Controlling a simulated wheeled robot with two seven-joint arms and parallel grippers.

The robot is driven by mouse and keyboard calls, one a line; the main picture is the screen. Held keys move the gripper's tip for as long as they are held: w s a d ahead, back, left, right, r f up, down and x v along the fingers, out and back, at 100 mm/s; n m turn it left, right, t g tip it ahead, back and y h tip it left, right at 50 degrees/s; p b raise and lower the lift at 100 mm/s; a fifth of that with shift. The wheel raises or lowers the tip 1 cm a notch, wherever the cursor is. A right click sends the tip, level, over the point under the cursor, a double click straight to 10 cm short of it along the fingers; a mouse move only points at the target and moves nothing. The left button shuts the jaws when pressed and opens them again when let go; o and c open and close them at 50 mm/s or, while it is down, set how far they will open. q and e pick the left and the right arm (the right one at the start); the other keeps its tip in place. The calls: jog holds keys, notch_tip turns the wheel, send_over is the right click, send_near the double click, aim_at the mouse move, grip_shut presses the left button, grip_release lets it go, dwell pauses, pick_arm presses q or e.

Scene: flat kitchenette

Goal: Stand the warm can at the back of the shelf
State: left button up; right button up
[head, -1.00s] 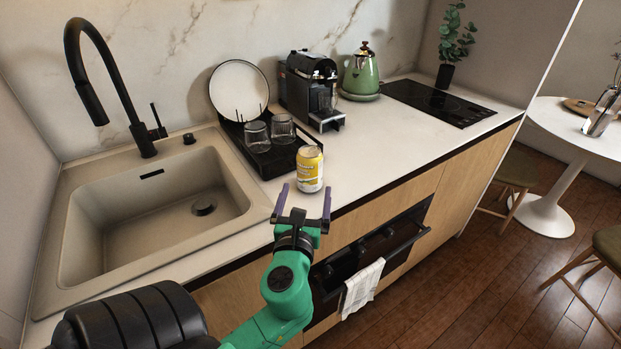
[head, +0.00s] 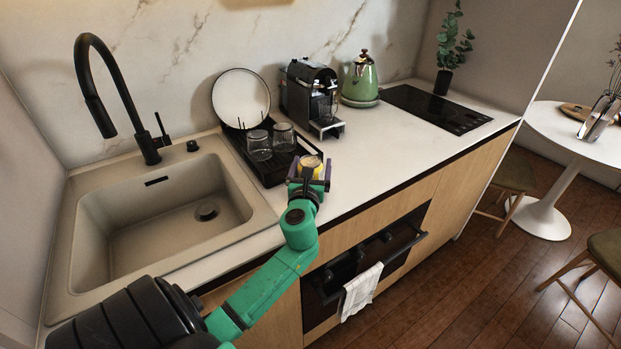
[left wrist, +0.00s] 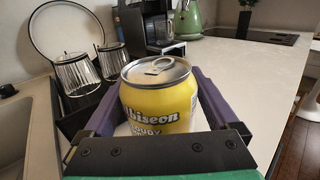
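The can is yellow and white with a silver top. It stands upright on the counter in front of the drying rack, and shows large in the left wrist view (left wrist: 158,98). In the head view its top (head: 310,163) shows above my gripper, which hides its lower part. My left gripper (head: 308,172) is around the can, one purple finger on each side. The fingers look open, with narrow gaps beside the can in the left wrist view. My right gripper is not in view. No shelf is clearly visible.
A black drying rack (head: 270,171) with two glasses and a plate (head: 241,98) stands just behind the can. The sink (head: 160,210) is to the left. A coffee machine (head: 309,92) and green kettle (head: 360,78) stand farther back. The counter to the right is clear.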

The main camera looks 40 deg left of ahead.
pick_arm(q)
grip_shut()
jog(key=shift+r, duration=0.6)
notch_tip(320, 180, up, 10)
jog(key=p, duration=0.3)
jog(key=shift+f+p, duration=0.15)
jog(key=shift+p, duration=0.25)
notch_tip(320, 180, up, 9)
jog(key=p, duration=0.1)
jog(key=s+d+f+m+t+h, duration=0.1)
jog(key=s+d+f+m+h, duration=0.1)
jog(key=s+d+f, duration=0.3)
jog(key=s+d+f+m+t+h, duration=0.1)
jog(key=s+d+f+h, duration=0.3)
jog(key=d+f, duration=0.6)
jog(key=s+d+f+m+t+h, duration=0.1)
jog(key=s+d+f+m+h, duration=0.2)
jog(key=s+d+f, duration=0.4)
notch_tip(320, 180, down, 6)
jog(key=shift+d+f+m+h, duration=0.15)
jog(key=shift+d+m+h, duration=0.2)
jog(key=shift+d, duration=0.25)
